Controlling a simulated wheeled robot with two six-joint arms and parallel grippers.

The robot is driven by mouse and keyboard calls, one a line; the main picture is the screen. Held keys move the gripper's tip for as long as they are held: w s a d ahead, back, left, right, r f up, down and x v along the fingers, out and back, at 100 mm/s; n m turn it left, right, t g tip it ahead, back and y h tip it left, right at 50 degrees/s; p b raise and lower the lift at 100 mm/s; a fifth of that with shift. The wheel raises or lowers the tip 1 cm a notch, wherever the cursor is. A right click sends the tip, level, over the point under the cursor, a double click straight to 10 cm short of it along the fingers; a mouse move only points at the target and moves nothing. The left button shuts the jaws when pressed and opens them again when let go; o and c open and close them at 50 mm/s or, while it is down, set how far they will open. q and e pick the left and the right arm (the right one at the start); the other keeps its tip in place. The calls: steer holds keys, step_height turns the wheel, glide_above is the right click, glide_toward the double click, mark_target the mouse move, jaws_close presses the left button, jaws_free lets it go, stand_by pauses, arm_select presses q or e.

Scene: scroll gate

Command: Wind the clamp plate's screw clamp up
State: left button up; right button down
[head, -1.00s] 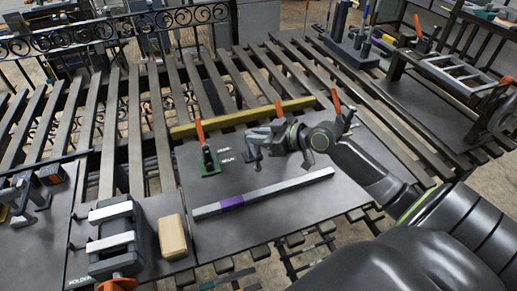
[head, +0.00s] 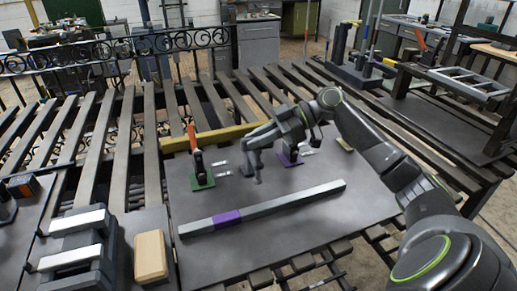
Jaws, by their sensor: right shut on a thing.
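My right gripper (head: 264,137) reaches in from the right over the dark clamp plate (head: 215,262). It is shut on a grey, hook-shaped piece that looks like the screw clamp (head: 254,165), which hangs down above the plate. I cannot tell whether its lower end touches the plate. On the plate, a toggle clamp with an orange handle and green base (head: 201,178) stands left of the gripper. A purple base (head: 291,159) and a pale yellow base (head: 344,145) lie to the right, partly behind my wrist. My left gripper is out of view.
A grey bar with a purple band (head: 290,200) lies across the plate in front of the gripper. A wooden block (head: 150,256) and a grey vise (head: 82,245) stand at lower left. A yellow bar (head: 205,138) lies behind the plate. A dark rack (head: 440,105) stands at right.

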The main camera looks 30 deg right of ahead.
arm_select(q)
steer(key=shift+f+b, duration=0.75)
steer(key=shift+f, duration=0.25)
arm_select(e)
steer(key=shift+f+n+g+y, duration=0.15)
steer(key=shift+n+g+y, duration=0.1)
steer(key=shift+n+g, duration=0.6)
steer(key=shift+f+n+g+y, duration=0.1)
steer(key=shift+n+g+y, duration=0.15)
steer(key=shift+n+g, duration=0.6)
steer(key=shift+g, duration=0.3)
steer(key=c, duration=1.4)
jaws_free()
steer(key=shift+a, duration=0.1)
steer(key=shift+o, duration=0.2)
steer(key=shift+r, duration=0.1)
